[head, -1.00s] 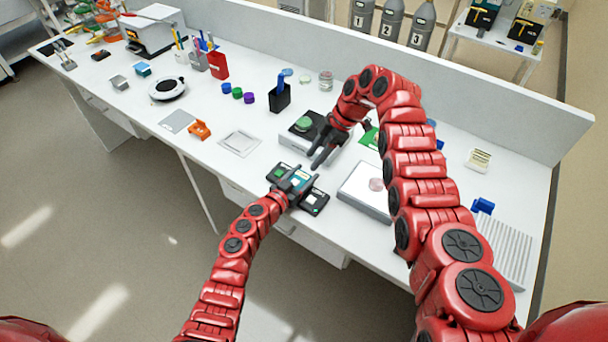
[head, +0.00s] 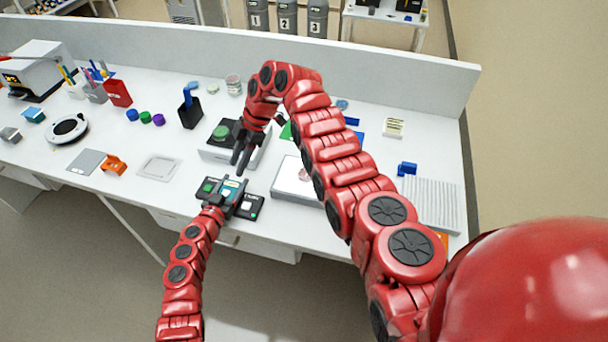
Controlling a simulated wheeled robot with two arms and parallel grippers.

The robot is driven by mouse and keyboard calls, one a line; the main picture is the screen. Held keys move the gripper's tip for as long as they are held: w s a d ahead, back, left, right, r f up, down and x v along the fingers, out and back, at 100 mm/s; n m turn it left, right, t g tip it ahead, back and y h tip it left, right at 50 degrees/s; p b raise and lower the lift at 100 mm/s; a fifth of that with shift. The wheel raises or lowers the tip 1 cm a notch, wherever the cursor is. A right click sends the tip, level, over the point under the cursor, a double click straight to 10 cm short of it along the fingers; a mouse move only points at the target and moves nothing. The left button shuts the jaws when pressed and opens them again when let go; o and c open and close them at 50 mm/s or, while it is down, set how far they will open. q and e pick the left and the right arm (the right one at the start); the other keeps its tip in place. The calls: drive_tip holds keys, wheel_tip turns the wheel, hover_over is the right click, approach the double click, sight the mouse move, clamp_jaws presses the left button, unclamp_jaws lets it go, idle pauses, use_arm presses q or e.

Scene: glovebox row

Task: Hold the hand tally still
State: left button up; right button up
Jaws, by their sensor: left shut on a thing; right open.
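A small dark device with a teal, pale-labelled middle (head: 232,188) lies at the front edge of the bench, and I take it for the hand tally. Black parts show on both sides of it, with a green patch at left and a white button (head: 250,212) at right; I cannot tell whether all are one piece. My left gripper (head: 227,196) is shut on the tally from the front, and its fingers partly hide it. My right gripper (head: 241,160) is open and empty, pointing down just behind and above the tally, apart from it.
A grey box with a green button (head: 221,132) stands behind my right gripper. A white tray (head: 290,190) is to the right, partly behind my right arm. A pale square dish (head: 160,167) and an orange holder (head: 113,165) lie left. A low wall (head: 200,50) closes the bench's back.

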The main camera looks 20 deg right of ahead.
clamp_jaws()
idle(1.4)
